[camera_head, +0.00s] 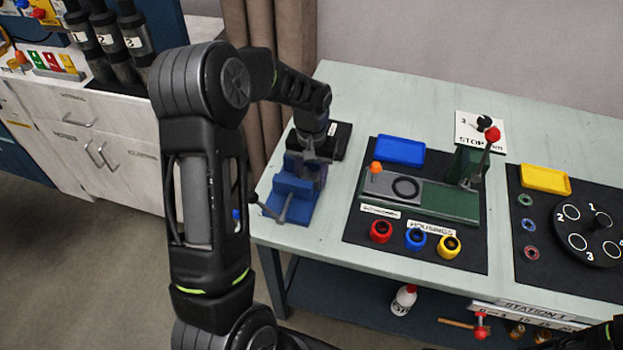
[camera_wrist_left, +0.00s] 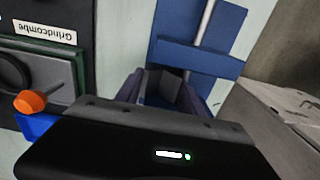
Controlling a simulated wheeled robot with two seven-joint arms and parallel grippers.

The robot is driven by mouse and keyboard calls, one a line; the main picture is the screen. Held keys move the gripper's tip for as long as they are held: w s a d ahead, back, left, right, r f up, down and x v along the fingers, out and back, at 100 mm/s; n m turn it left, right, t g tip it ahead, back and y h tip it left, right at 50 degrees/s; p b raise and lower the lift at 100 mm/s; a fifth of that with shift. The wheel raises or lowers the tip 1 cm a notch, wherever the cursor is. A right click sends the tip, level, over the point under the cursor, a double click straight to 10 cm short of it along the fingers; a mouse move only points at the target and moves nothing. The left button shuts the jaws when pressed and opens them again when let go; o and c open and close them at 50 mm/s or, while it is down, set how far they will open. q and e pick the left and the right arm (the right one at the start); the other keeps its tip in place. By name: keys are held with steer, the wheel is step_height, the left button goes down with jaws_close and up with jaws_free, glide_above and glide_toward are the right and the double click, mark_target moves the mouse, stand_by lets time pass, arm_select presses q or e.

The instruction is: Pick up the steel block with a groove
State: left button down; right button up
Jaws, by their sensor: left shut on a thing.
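My left gripper (camera_head: 311,162) reaches down over the blue vise (camera_head: 290,200) at the left end of the table. In the left wrist view its fingers (camera_wrist_left: 165,92) are shut on a dark grey block (camera_wrist_left: 160,86), which I take for the steel block with a groove. Fingers and gripper body hide most of the block, and I cannot make out its groove. The block is right by the blue vise (camera_wrist_left: 200,58); I cannot tell whether it still touches the jaws. In the head view the block is hidden.
A black tray (camera_head: 338,142) lies behind the vise. To the right, a dark mat holds a green fixture (camera_head: 440,200) with an orange knob (camera_head: 376,168), a blue tray (camera_head: 400,150) and coloured rings. The pale table (camera_head: 350,90) is bare at its back left.

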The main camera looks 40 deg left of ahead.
mark_target(311, 179)
arm_select(q)
steer(key=shift+r, duration=0.15)
stand_by(0.5)
steer(key=shift+s+r+b, duration=0.1)
steer(key=shift+r+b, duration=0.05)
steer(key=shift+b, duration=0.15)
step_height(311, 179, up, 6)
steer(key=shift+r+b, duration=0.2)
steer(key=shift+b, duration=0.2)
steer(key=s+d+b, duration=0.1)
steer(key=s+d, duration=0.2)
steer(key=s, duration=0.6)
steer(key=s+d+b, duration=0.2)
steer(key=s+d, duration=0.1)
steer(key=s, duration=0.6)
steer(key=shift+s+d, duration=0.3)
